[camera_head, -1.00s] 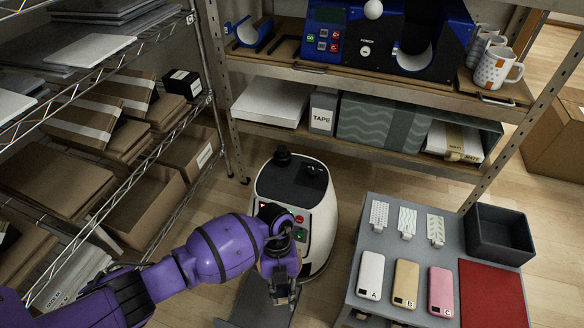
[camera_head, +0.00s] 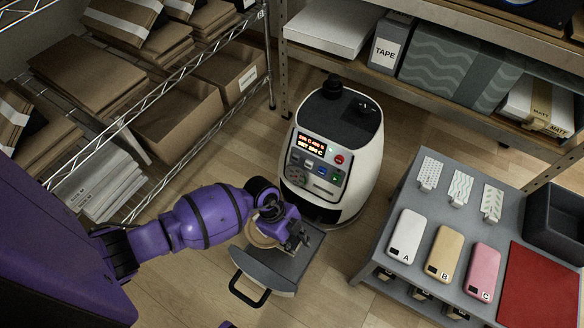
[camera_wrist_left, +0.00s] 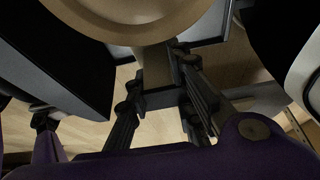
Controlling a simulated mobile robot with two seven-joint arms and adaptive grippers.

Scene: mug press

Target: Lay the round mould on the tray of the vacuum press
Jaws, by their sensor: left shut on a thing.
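The round mould (camera_head: 258,235) is tan and shows partly behind my left gripper in the head view. Its curved rim (camera_wrist_left: 135,30) fills the top of the left wrist view. My left gripper (camera_head: 292,238) is shut on the mould at its edge. The vacuum press (camera_head: 338,150) is a white rounded body with a dark top and a lit display. Its dark grey tray (camera_head: 290,268) is pulled out at the front, with a black handle (camera_head: 250,291). The mould is over the tray; whether it touches is hidden. My right gripper is not in view.
A grey table (camera_head: 385,262) at right holds phone cases, small patterned pieces, a red sheet (camera_head: 540,285) and a dark bin (camera_head: 556,215). A wire rack with cardboard boxes (camera_head: 180,110) stands at left. A shelf with boxes (camera_head: 460,70) is behind. Floor is clear between press and table.

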